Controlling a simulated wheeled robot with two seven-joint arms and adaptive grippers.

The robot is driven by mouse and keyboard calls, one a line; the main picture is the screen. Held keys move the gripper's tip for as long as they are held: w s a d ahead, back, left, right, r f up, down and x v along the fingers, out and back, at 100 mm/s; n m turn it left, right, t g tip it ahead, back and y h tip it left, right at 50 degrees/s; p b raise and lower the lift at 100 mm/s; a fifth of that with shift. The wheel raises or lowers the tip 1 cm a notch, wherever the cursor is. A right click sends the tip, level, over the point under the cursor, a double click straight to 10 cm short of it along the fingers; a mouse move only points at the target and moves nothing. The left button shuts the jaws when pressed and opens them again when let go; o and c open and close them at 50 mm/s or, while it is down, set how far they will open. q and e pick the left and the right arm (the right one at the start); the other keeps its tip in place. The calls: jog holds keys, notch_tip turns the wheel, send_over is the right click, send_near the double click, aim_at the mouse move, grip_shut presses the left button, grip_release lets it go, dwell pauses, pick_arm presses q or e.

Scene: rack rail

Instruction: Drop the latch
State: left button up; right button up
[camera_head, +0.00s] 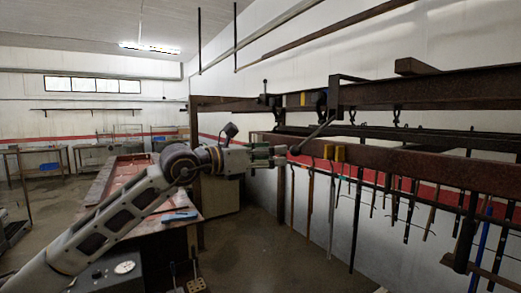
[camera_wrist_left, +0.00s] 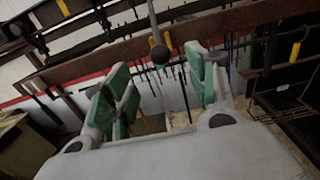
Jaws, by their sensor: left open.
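A dark lever with a round ball end, which appears to be the latch (camera_head: 318,133), slants down from the rack's upright bracket in the head view. In the left wrist view the latch's ball (camera_wrist_left: 159,53) hangs between the tips of my two green-padded fingers. My left gripper (camera_head: 282,155) reaches in from the left and is open, its fingertips close to the ball. I cannot tell whether a finger touches it. The rusty rack rail (camera_head: 410,165) runs just behind and to the right. My right gripper is out of view.
Yellow blocks (camera_head: 340,153) sit on the rail near the lever. Several rods and tools (camera_head: 397,200) hang below it. An upper beam (camera_head: 430,90) runs above. A workbench (camera_head: 120,175) stands left, beneath my left arm. The floor below the gripper is clear.

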aim_at(291, 151)
pick_arm(q)
jog(key=x, duration=0.3)
jog(key=shift+d, duration=0.2)
jog(key=shift+x, duration=1.95)
jog(key=shift+a, duration=0.1)
jog(key=c, duration=0.9)
jog(key=shift+c, duration=0.2)
